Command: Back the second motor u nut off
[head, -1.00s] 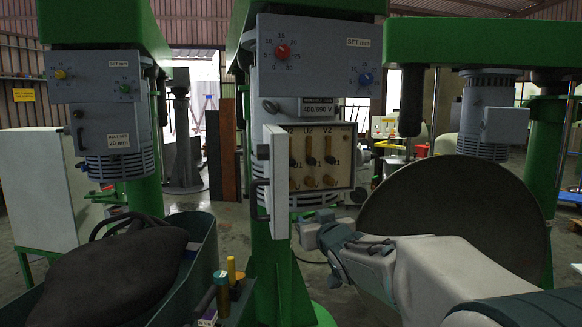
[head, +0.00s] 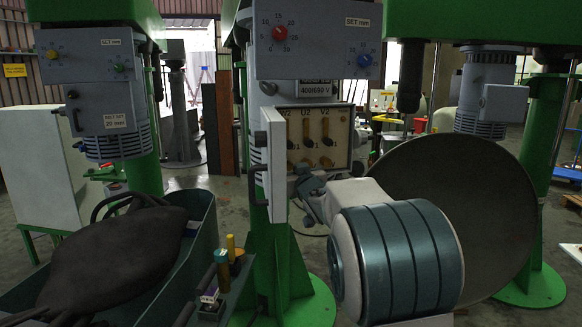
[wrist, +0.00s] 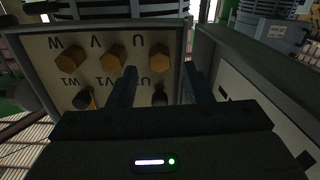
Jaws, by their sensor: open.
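The open terminal box of the middle machine shows a pale terminal panel (head: 342,150) with labelled terminals. In the wrist view the panel (wrist: 40,70) appears upside down, with a row of brass hex nuts marked W, V and U. The U nut (wrist: 159,58) is the right one of that row, and it lies between my fingers in the picture. My gripper (wrist: 160,76) is open, its two dark fingers pointing at the panel. I cannot tell how far the fingertips are from the nut. In the head view my gripper (head: 308,184) is just below the panel's lower row.
The box's open door (head: 276,165) stands left of my gripper; it is on the right in the wrist view (wrist: 245,100). A green bin (head: 203,230) with a dark bulky object is at lower left. A large grey disc (head: 455,205) stands on the right.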

